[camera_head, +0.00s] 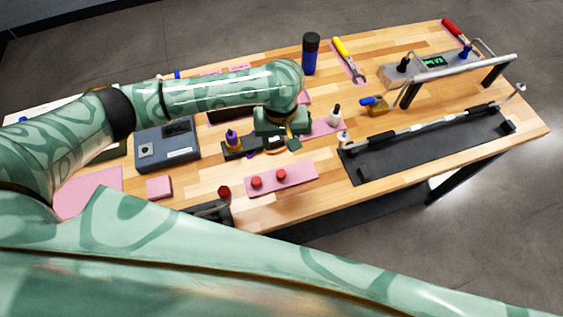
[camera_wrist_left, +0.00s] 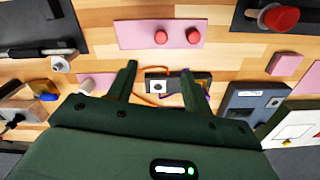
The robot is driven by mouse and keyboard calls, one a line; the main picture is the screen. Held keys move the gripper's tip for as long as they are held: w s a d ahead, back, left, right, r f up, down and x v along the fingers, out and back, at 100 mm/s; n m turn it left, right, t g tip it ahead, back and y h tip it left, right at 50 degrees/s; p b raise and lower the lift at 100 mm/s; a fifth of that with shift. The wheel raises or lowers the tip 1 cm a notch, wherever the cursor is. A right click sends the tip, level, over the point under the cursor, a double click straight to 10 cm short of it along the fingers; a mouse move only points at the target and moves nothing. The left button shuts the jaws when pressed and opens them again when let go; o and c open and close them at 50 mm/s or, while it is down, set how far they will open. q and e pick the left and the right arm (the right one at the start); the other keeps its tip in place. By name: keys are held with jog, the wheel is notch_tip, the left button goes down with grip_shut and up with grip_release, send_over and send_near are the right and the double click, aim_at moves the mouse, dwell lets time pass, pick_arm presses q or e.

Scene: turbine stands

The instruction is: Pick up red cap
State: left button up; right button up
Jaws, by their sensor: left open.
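Two small red caps (camera_head: 257,182) (camera_head: 281,174) sit on a pink mat (camera_head: 300,184) near the table's front edge. In the left wrist view both caps (camera_wrist_left: 161,37) (camera_wrist_left: 190,36) show near the top, beyond the fingertips. A third red knob-like piece (camera_head: 224,192) is by a dark device to the left; it looks larger in the wrist view (camera_wrist_left: 282,19). My left gripper (camera_head: 284,146) is open and empty, behind the pink mat in the head view. Its two spread fingers show in the wrist view (camera_wrist_left: 158,78). My right gripper is not in view.
A grey box (camera_head: 167,146) and a pink block (camera_head: 159,187) lie left of the gripper. A black tray (camera_head: 425,150) with a long rod is at the right. A white bottle (camera_head: 335,115) and a blue bottle (camera_head: 310,56) stand behind. Bare wood surrounds the mat.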

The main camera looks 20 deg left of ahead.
pick_arm(q)
jog(key=f, duration=0.1)
jog(key=b, duration=0.3)
send_over(281, 173)
notch_tip(281, 173, down, 5)
jog(key=f, duration=0.2)
jog(key=f+b, duration=0.1)
jog(key=f, duration=0.1)
jog(key=shift+w+a+f, duration=0.15)
jog(key=shift+w+f, duration=0.05)
jog(key=shift+f, duration=0.6)
jog(key=f+b, duration=0.1)
jog(key=f, duration=0.1)
jog(key=f+b, duration=0.1)
jog(key=f, duration=0.1)
jog(key=shift+s+f+b, duration=0.2)
jog(key=shift+f+b, duration=0.1)
jog(key=shift+f, duration=0.2)
jog(key=shift+c, duration=0.5)
grip_shut()
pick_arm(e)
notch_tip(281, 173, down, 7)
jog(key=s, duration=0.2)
